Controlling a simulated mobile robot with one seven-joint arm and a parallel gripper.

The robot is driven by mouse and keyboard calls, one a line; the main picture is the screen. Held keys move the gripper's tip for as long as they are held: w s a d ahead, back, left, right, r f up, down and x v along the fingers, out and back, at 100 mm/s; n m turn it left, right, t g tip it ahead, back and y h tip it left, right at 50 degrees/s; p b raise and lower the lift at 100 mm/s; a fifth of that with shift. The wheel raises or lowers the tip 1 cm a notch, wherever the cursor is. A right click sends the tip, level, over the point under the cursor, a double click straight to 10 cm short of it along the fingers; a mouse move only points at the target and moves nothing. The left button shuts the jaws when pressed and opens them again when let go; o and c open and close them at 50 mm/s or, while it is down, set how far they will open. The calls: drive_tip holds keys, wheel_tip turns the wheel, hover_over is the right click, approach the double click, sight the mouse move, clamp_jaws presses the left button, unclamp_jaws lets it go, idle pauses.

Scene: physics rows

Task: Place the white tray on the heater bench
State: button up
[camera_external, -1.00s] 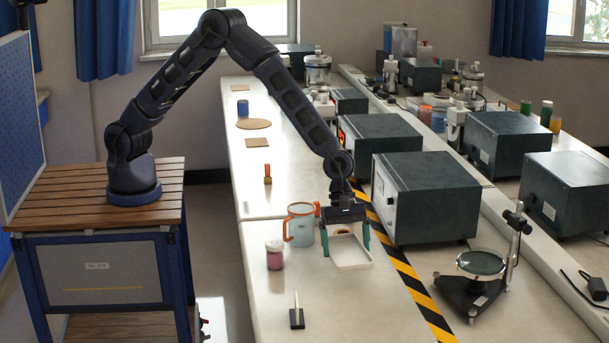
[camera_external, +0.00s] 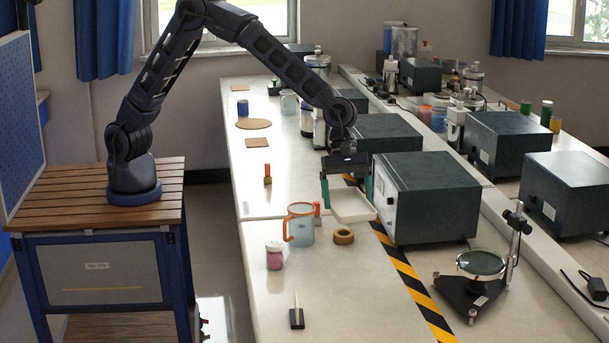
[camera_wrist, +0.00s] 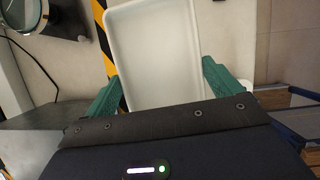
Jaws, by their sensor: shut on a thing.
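The white tray (camera_external: 352,208) is a shallow rectangular dish. My gripper (camera_external: 347,188) is shut on it, with one green finger at each side of its near end. The tray is held above the white bench top (camera_external: 330,285), roughly level, and looks empty inside in the wrist view (camera_wrist: 155,50). The wrist view shows the green fingers of my gripper (camera_wrist: 158,85) on either side of the tray. Which surface is the heater bench cannot be told for certain.
A dark box (camera_external: 425,195) is close on the right. A magnifier stand (camera_external: 480,270) is further right. The front bench area is mostly clear.

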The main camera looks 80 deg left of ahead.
sight(348, 206)
wheel_tip(348, 206, up, 11)
drive_tip(key=w+a+f+n+t+y, duration=0.1)
drive_tip(key=w+a+f+n, duration=0.15)
drive_tip(key=a, duration=0.65)
drive_tip(key=w+a+f+n+t, duration=0.1)
drive_tip(key=w+a+f+n, duration=0.2)
drive_tip(key=a, duration=0.5)
drive_tip(key=w+a+f+n+t+y, duration=0.1)
drive_tip(key=w+a+n, duration=0.1)
drive_tip(key=a+n, duration=0.5)
drive_tip(key=s+a+r+n+y, duration=0.1)
drive_tip(key=a+r+n, duration=0.15)
drive_tip(key=a, duration=0.75)
drive_tip(key=s+a+r+n+y, duration=0.2)
drive_tip(key=a+n, duration=0.2)
drive_tip(key=a, duration=0.6)
drive_tip(key=s+a+r+n+y, duration=0.1)
drive_tip(key=a+r+n, duration=0.15)
drive_tip(key=a, duration=0.75)
drive_tip(key=shift+t, duration=0.4)
wheel_tip(348, 206, down, 31)
drive_tip(key=shift+a+f, duration=0.1)
drive_tip(key=shift+f, duration=0.1)
drive_tip(key=o, duration=0.8)
drive_tip(key=shift+f, duration=0.1)
